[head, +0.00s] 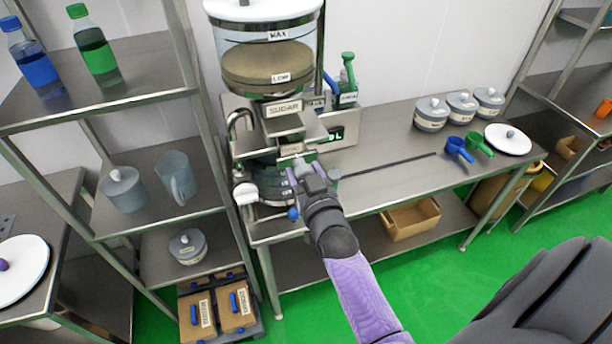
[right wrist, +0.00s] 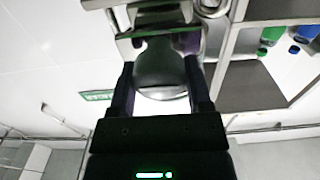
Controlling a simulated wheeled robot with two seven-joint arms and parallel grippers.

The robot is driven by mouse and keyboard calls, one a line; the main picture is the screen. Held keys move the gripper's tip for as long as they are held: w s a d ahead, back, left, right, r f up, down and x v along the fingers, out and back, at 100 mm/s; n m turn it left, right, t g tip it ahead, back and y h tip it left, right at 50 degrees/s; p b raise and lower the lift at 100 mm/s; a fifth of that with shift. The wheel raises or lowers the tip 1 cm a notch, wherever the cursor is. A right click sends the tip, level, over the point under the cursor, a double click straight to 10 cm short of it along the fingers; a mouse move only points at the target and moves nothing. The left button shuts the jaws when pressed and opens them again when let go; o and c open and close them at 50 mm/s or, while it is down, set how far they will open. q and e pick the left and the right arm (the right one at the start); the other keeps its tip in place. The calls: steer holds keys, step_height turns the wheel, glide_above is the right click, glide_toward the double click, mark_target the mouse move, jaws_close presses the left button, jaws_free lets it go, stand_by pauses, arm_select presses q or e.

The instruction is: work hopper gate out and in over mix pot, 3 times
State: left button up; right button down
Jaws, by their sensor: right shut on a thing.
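The sugar hopper (head: 266,65) stands at the back left of the steel bench, partly filled with tan grains between its MAX and LOW marks. Below its SUGAR label is the steel outlet with the hopper gate (head: 291,149). My right gripper (head: 302,172) reaches in from the front and is shut at the gate's front. In the right wrist view its fingers (right wrist: 161,88) stand on both sides of a dark, rounded grip (right wrist: 160,62). The grey mix pot (head: 265,184) is under the outlet, partly hidden by my gripper. How far out the gate is, I cannot tell. My left gripper is out of view.
A green display stands behind the hopper outlet. Lidded grey jars (head: 431,115), blue and green scoops (head: 458,148) and a white lid (head: 508,139) are at the bench's right. A steel rack (head: 150,265) stands close on the left. The bench middle is mostly clear.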

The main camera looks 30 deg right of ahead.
mark_target(294, 154)
steer(key=b+x, duration=0.2)
steer(key=x, duration=0.4)
steer(key=shift+w+d+f, duration=0.1)
steer(key=shift+w+f, duration=0.05)
steer(key=shift+w, duration=0.05)
steer(key=shift+r, duration=0.25)
steer(key=shift+c, duration=1.2)
jaws_free()
steer(key=shift+o, duration=0.9)
steer(key=shift+w+f, duration=0.1)
steer(key=shift+w, duration=0.1)
steer(key=shift+s, duration=0.1)
